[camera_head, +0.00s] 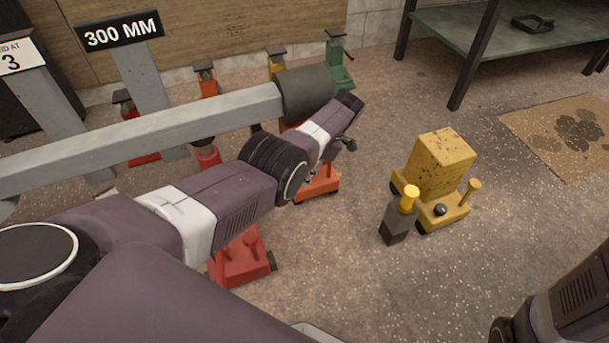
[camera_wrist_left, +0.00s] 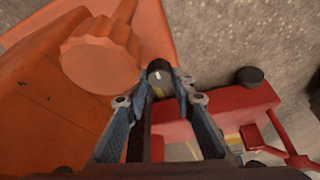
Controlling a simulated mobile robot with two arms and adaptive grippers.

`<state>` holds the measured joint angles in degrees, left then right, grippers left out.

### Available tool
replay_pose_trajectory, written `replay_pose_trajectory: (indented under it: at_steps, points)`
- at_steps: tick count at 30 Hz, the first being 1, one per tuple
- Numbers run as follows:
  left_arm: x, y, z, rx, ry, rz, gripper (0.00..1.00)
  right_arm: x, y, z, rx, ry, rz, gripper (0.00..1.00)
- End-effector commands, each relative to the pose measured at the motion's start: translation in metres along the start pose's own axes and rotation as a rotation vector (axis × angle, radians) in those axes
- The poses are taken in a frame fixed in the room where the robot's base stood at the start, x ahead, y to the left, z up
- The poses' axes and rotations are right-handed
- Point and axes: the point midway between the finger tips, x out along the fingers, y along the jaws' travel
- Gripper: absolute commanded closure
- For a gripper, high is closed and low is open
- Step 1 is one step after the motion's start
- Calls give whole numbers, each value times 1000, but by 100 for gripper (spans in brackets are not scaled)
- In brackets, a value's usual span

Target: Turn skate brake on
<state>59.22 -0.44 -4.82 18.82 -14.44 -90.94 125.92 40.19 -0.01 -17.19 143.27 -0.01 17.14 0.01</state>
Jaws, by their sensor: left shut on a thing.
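My left gripper (camera_wrist_left: 167,88) shows in the left wrist view, with its two blue-sided fingers closed around a small dark knob (camera_wrist_left: 158,76). The knob has a pale mark on its end and a yellowish band under it. A red skate (camera_wrist_left: 195,117) lies beneath and to the right of the fingers. An orange body with a ribbed orange knob (camera_wrist_left: 100,55) fills the left of that view. In the head view, my left arm hides the gripped knob. A red skate (camera_head: 240,262) and an orange skate (camera_head: 318,185) show under this arm. My right gripper is not visible.
A yellow skate (camera_head: 440,165) and a dark block with a yellow knob (camera_head: 396,222) stand on the floor at the right. A grey beam (camera_head: 140,145) with a dark roller end crosses behind my arm. A green-topped table (camera_head: 510,35) stands at the back right.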

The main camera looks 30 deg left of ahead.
Motion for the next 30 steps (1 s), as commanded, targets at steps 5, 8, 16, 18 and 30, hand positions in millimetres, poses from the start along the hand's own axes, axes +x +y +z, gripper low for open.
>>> replay_pose_trajectory:
  at_steps: [5,8,16,18,30]
  points:
    - [2,0,-3,-2,7,-3,100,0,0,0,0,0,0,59]
    - [2,0,-3,-1,8,-3,75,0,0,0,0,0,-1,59]
    - [1,0,-2,0,4,-1,59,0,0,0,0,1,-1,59]
    - [1,0,-2,0,3,-1,59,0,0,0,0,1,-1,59]
    - [-46,1,0,-1,-1,3,59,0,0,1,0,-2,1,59]
